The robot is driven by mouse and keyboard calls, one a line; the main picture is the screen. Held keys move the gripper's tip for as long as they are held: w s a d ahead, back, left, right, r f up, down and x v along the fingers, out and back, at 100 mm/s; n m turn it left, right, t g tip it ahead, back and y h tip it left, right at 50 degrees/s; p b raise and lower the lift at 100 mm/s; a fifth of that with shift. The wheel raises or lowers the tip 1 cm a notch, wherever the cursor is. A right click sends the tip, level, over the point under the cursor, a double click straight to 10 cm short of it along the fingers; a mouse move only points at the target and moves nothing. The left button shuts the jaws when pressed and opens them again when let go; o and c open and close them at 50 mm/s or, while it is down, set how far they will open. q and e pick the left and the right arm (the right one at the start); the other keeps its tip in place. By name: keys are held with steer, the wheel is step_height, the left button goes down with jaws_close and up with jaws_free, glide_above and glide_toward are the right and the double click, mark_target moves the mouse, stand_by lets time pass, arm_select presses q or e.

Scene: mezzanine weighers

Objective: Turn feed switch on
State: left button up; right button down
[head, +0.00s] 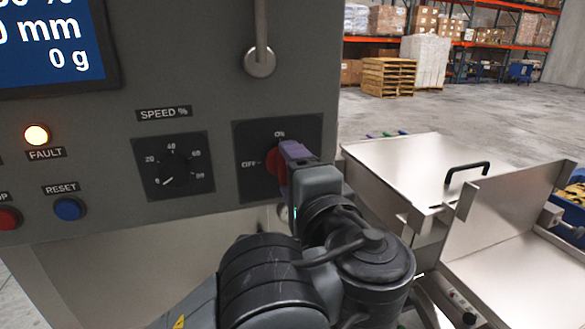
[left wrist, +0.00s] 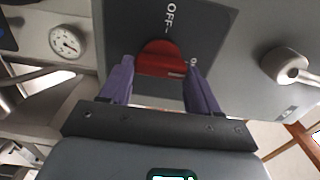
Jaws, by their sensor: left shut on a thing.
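The red feed switch knob (head: 275,158) sits on a dark plate (head: 304,130) marked OFF at its left and ON at its top. My left gripper (head: 288,152), with purple fingers, is shut on the knob and hides part of it in the head view. In the left wrist view the red knob (left wrist: 160,58) sits between the two fingertips (left wrist: 160,68). I cannot tell for sure which mark the knob points to. My right gripper is in neither view.
The grey panel also has a speed dial (head: 173,166), a lit fault lamp (head: 36,135), a blue reset button (head: 68,208) and a display (head: 55,42). A metal handle (head: 260,60) is above the switch. A steel lid with a black handle (head: 467,177) is at the right.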

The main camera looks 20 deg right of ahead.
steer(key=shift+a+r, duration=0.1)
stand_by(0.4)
arm_select(q)
steer(key=o, duration=1.1)
steer(key=shift+c, duration=0.2)
